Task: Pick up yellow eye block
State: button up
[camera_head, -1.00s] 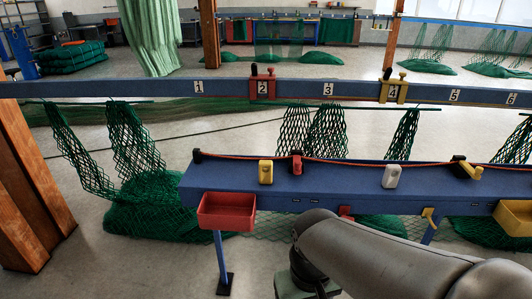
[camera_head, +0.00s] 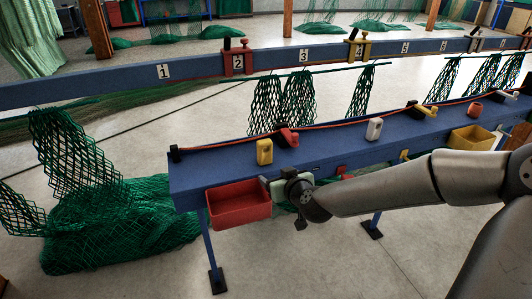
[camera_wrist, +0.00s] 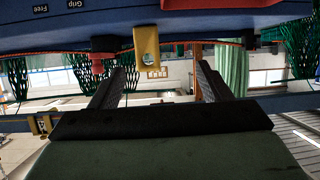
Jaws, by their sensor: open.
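The yellow eye block (camera_head: 264,152) stands upright on the blue bench (camera_head: 215,163), near its left end. In the wrist view, which is upside down, the yellow eye block (camera_wrist: 147,48) with its hole shows ahead of the fingers, between their lines and apart from them. My gripper (camera_head: 268,184) is in front of the bench, below the block and by the red tray's right end; its fingertips are hard to make out there. In the wrist view my gripper (camera_wrist: 160,72) has its two dark fingers wide apart with nothing between them.
A red tray (camera_head: 238,218) and a yellow tray (camera_head: 472,146) hang on the bench front. A red block (camera_head: 289,137) sits just right of the yellow one, with a red cord along the bench. A white block (camera_head: 374,128) is farther right. Green netting (camera_head: 120,225) lies at left.

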notch_tip(320, 180, up, 2)
jog(key=w+t, duration=0.1)
jog(key=w, duration=0.1)
jog(key=p, duration=0.1)
send_near(264, 149)
jog(key=w+a, duration=0.1)
jog(key=w+a+f, duration=0.1)
jog(key=shift+w+a+m, duration=0.1)
jog(key=shift+w+m, duration=0.2)
jog(key=shift+m, duration=0.1)
jog(key=shift+d+p+x, duration=0.2)
jog(key=shift+p+x, duration=0.1)
jog(key=shift+x, duration=1.15)
jog(key=shift+d+p+x, duration=0.15)
jog(key=shift+p+x, duration=0.1)
jog(key=shift+x, duration=1.2)
jog(key=shift+w, duration=0.1)
jog(key=c, duration=1.1)
